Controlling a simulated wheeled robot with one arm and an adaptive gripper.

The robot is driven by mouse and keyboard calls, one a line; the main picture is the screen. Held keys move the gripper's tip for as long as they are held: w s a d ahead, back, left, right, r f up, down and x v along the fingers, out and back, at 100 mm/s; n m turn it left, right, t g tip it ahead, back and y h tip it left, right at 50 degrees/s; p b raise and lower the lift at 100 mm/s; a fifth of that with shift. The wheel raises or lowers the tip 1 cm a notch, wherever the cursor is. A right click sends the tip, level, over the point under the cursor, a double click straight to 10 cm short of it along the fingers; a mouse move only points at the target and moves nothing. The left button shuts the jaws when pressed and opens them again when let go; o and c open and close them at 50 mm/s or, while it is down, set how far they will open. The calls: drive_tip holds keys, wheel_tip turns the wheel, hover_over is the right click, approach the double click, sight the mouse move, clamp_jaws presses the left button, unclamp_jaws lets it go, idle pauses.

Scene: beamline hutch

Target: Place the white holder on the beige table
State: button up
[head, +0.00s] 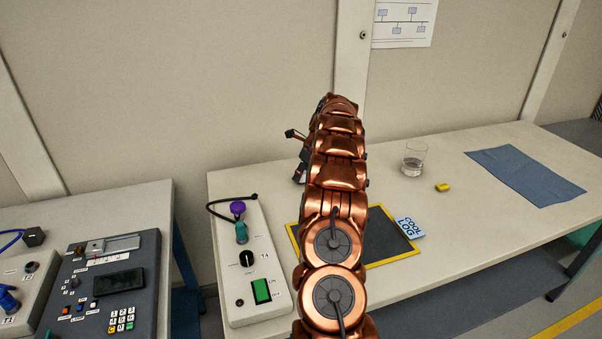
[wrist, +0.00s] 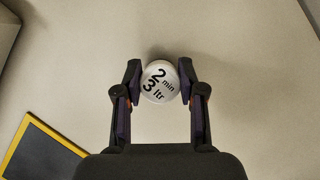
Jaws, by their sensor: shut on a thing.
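My gripper (wrist: 160,70) is shut on a white round piece (wrist: 159,84), seen from above in the wrist view. It is printed "2 min 3 ltr" and looks to be the white holder. One finger is against each side of it. The beige table (head: 468,220) shows in the head view, and its pale top fills most of the wrist view below the piece. I cannot tell whether the piece touches the table or hangs just above it. In the head view my copper arm hides the piece and most of the gripper.

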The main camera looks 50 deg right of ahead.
drive_tip(key=shift+f, duration=0.2)
drive_tip(key=shift+f, duration=0.1)
drive_tip(key=o, duration=1.2)
drive_tip(key=b+v, duration=0.1)
drive_tip(key=v, duration=1.1)
